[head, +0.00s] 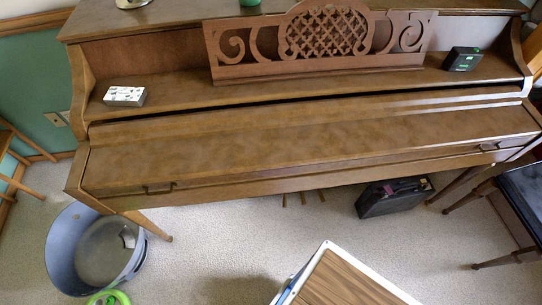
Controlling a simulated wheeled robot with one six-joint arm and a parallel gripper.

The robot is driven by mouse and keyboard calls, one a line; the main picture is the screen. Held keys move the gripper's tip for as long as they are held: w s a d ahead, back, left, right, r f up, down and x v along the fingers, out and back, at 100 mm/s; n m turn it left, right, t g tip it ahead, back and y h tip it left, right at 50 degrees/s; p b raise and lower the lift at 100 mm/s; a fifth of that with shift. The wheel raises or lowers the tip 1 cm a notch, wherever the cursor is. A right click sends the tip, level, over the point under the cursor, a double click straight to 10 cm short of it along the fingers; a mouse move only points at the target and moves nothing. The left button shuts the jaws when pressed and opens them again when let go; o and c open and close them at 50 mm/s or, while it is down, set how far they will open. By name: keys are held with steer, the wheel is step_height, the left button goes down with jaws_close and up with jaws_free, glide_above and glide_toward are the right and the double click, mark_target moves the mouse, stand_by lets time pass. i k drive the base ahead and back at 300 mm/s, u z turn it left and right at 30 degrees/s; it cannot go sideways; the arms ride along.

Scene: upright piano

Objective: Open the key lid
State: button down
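The key lid (300,150) of the brown upright piano lies flat and closed over the keys, and no keys show. It has a small dark handle (159,188) near its front left edge and another small handle (489,147) near its front right edge. My gripper is not in view.
A carved music stand (320,40), a white box (125,96) and a black box (462,59) are on the piano above the lid. A grey bin (62,245) stands at lower left, a wood-topped surface (345,285) at lower middle, and a black case (395,197) under the piano.

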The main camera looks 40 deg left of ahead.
mark_target(203, 148)
steer(key=u, duration=0.8)
steer(key=i, duration=0.85)
steer(key=u, duration=0.65)
steer(key=k, duration=1)
steer(key=z, duration=1.15)
steer(key=i, duration=1)
steer(key=u, duration=2.45)
